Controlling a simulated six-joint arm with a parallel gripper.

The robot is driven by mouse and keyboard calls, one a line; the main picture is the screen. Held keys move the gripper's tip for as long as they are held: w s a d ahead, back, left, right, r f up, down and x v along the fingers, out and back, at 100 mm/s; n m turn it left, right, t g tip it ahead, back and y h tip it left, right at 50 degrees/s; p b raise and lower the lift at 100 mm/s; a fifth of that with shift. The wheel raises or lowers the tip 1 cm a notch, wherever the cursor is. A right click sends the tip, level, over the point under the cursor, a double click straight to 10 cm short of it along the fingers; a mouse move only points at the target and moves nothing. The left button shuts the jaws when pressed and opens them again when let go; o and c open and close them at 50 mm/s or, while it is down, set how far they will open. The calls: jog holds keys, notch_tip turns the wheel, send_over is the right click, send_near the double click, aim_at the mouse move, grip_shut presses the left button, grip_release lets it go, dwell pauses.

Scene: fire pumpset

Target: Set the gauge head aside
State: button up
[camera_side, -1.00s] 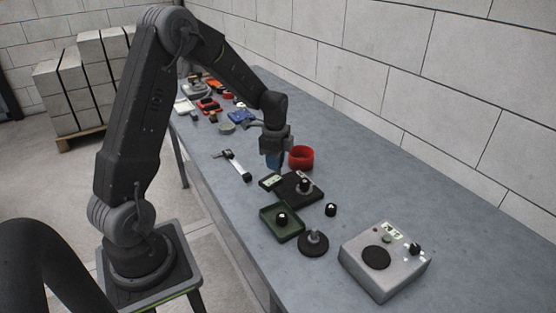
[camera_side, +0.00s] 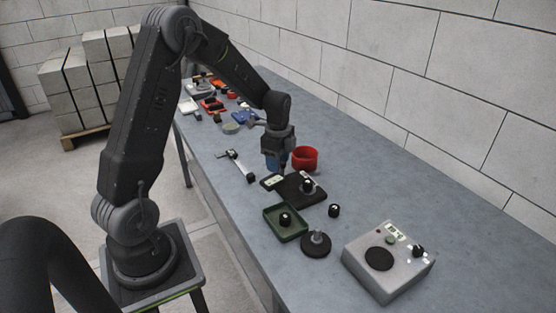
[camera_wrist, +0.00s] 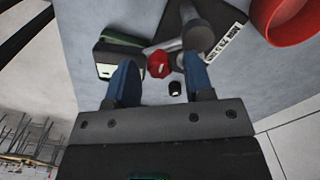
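My gripper (camera_side: 277,165) points down over the bench, beside the red ring. In the wrist view its two blue fingers (camera_wrist: 160,82) are apart, with a gap between them. A small red faceted piece (camera_wrist: 158,65) and a small black knob (camera_wrist: 175,88) show in that gap; I cannot tell whether a finger touches either. A small black box with a pale display (camera_side: 272,181), possibly the gauge head, lies beside the black plate (camera_side: 318,194); it also seems to show in the wrist view (camera_wrist: 108,68). A grey and black post (camera_side: 307,185) stands on the plate.
A red ring (camera_side: 304,158) stands close right of the gripper. Nearer are a green tray (camera_side: 270,229) with a black knob, a round black base (camera_side: 316,244), a loose knob (camera_side: 333,211) and a grey box (camera_side: 373,282). A caliper-like tool (camera_side: 238,166) lies left.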

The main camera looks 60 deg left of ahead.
notch_tip(320, 180, up, 14)
dwell(0.7)
jog(key=shift+f, duration=0.1)
jog(key=s+d+r+n+t, duration=0.2)
jog(key=s+d+n, duration=0.3)
jog(key=s+d, duration=0.4)
jog(key=s+d+r+n+t, duration=0.2)
jog(key=s+d+n, duration=0.4)
jog(key=s+d, duration=0.4)
jog(key=shift+d+r+n+t, duration=0.25)
jog(key=shift+r+n+t, duration=0.1)
jog(key=shift+t, duration=0.45)
